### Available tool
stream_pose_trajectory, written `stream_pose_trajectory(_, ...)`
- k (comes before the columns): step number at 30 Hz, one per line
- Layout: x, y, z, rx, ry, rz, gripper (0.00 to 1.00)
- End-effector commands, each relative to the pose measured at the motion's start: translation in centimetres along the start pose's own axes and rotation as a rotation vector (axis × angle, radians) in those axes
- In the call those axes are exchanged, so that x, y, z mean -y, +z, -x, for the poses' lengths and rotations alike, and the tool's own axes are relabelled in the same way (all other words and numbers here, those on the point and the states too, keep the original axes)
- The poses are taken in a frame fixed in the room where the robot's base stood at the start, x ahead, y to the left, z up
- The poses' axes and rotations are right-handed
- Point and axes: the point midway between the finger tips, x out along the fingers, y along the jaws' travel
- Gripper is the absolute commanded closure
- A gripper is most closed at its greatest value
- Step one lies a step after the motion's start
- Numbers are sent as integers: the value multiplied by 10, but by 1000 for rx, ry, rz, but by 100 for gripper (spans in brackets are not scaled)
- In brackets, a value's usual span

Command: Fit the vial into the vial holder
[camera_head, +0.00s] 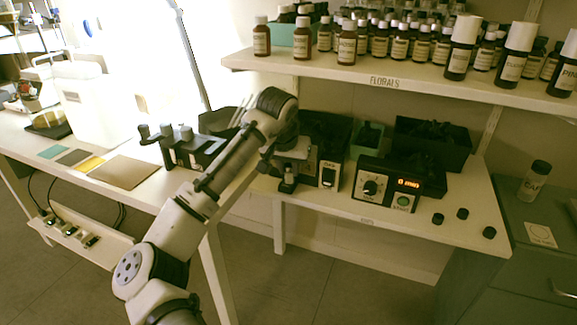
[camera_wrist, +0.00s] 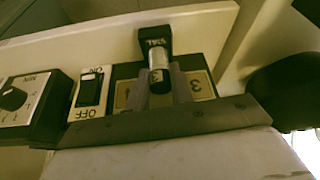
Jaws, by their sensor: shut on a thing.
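My gripper (camera_head: 288,180) is above the white bench, just left of a black unit with a white switch plate. In the wrist view its fingers (camera_wrist: 165,88) are shut on the vial (camera_wrist: 158,57), a small cylinder with a dark end, a pale band and small lettering. In the head view, only a dark bit under the gripper may be the vial. Behind the fingers in the wrist view is a black box with yellow numbered plates (camera_wrist: 199,84), beside an ON/OFF switch (camera_wrist: 90,90). It may be the vial holder; the fingers hide its middle, and I cannot tell whether the vial touches it.
A control box with a red display (camera_head: 408,184) stands to the right, with several black caps near the bench's right end. A black rack with grey-topped posts (camera_head: 196,150) stands to the left. A shelf of brown bottles (camera_head: 385,80) overhangs the back.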

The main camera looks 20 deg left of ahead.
Motion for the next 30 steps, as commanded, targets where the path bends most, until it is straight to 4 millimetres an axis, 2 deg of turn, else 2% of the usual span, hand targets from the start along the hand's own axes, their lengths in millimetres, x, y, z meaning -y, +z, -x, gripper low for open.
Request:
stream_pose_trajectory(1,0,0,0,0,0,0,74)
stream_pose_trajectory(5,0,0,0,0,0,0,57)
stream_pose_trajectory(14,0,0,1,0,-1,0,56)
stream_pose_trajectory(17,0,-2,6,-1,-2,0,56)
stream_pose_trajectory(20,0,-2,22,-2,0,0,56)
stream_pose_trajectory(30,-1,-2,94,-3,0,-1,56)
